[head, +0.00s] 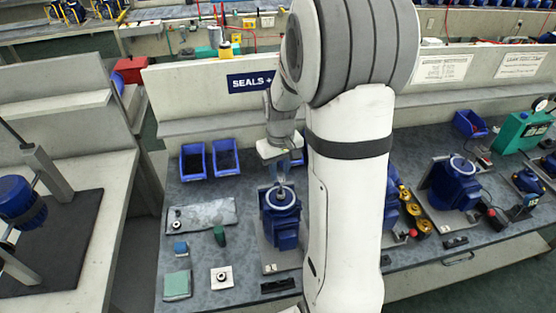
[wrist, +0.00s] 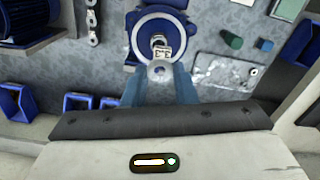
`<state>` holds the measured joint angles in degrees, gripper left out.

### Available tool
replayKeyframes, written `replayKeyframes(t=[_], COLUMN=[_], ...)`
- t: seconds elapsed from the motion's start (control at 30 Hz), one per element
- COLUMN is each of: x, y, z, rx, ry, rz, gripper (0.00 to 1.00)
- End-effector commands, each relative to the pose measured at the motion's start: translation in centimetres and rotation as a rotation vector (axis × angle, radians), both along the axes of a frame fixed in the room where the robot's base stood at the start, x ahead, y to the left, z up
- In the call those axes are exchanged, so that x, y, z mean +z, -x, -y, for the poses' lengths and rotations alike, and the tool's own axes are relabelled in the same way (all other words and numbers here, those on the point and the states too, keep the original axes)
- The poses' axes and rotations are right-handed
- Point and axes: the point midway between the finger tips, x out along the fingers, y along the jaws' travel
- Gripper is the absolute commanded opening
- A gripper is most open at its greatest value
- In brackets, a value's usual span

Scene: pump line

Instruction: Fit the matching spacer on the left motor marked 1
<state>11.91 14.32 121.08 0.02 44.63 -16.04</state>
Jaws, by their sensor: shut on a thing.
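The left motor (head: 281,222) is blue and stands upright on a pale plate (head: 287,258) with a small mark I cannot read. Its round top flange also shows in the wrist view (wrist: 136,24), with a metal shaft (wrist: 158,40) at its middle. My gripper (head: 281,183) points down just above this flange. In the wrist view its fingers (wrist: 160,80) are shut on a small grey metal piece (wrist: 158,69), which looks like the spacer. The piece appears near the shaft; I cannot tell whether it touches it. The fingers hide part of it.
A grey tray (head: 210,217) with a small ring part lies left of the motor. A green cylinder (head: 219,236), a blue block (head: 180,248) and a white square plate (head: 229,287) lie nearby. Two blue bins (head: 193,161) stand behind. Another motor (head: 452,186) stands right.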

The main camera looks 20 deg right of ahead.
Motion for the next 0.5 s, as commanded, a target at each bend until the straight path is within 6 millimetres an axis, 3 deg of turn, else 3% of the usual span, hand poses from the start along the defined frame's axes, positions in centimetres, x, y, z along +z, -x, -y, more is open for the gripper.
replayKeyframes(t=[0.27, 0.5], x=[-1.1, -3.2], y=[0.1, 0.1], z=[0.2, 0.3], rx=[-0.006, -0.007], ry=[0.000, 0.000], rz=[-0.001, -0.001], gripper=[0.04, 0.04])
